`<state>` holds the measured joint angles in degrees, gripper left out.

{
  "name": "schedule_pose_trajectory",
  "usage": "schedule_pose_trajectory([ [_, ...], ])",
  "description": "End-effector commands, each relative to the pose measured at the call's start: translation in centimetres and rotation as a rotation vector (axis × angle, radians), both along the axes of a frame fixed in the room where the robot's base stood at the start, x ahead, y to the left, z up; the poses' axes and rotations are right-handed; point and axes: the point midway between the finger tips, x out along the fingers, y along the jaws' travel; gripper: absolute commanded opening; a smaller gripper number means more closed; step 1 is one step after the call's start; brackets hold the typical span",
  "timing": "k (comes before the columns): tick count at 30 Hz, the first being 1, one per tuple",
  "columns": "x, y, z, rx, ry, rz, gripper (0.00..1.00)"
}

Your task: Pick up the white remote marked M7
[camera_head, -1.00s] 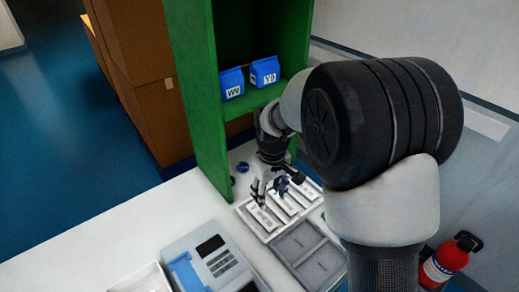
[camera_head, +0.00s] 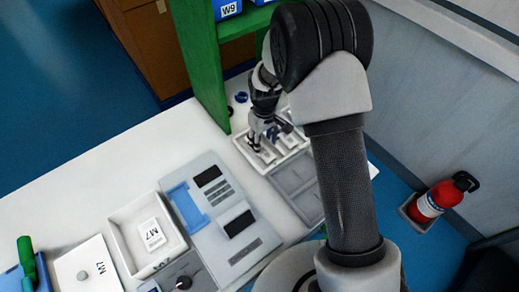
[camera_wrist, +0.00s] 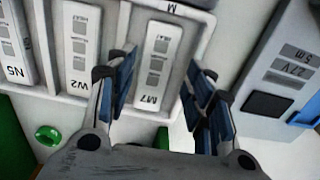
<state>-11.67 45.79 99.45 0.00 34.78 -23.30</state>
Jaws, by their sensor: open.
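The white remote marked M7 (camera_wrist: 153,62) lies in the right-hand slot of a white slotted tray (camera_wrist: 190,12), with grey buttons on its face. The tray also shows in the head view (camera_head: 247,150), under my gripper. My gripper (camera_wrist: 160,88) is open and empty in the wrist view, with one blue-padded finger on each side of M7's lower end. Whether the pads reach down beside it I cannot tell. In the head view my gripper (camera_head: 268,136) hides part of the tray and its remotes.
Remotes W2 (camera_wrist: 80,45) and N5 (camera_wrist: 12,45) lie left of M7. A grey device (camera_head: 222,215), a white bin (camera_head: 122,243) with a white M7-marked piece (camera_head: 151,234), and an M7 sheet (camera_head: 88,268) are on the table. A green shelf (camera_head: 200,70) stands behind.

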Motion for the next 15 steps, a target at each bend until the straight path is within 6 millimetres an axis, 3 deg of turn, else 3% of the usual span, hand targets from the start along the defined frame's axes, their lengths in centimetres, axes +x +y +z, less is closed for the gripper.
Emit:
schedule_pose_trajectory([
  [5,0.0,-0.1,-1.2,0.0,0.0,0.0,0.48],
  [12,0.1,-0.2,-4.8,0.0,0.001,0.0,0.48],
  [15,0.1,-0.2,-5.4,0.0,0.0,0.0,0.48],
])
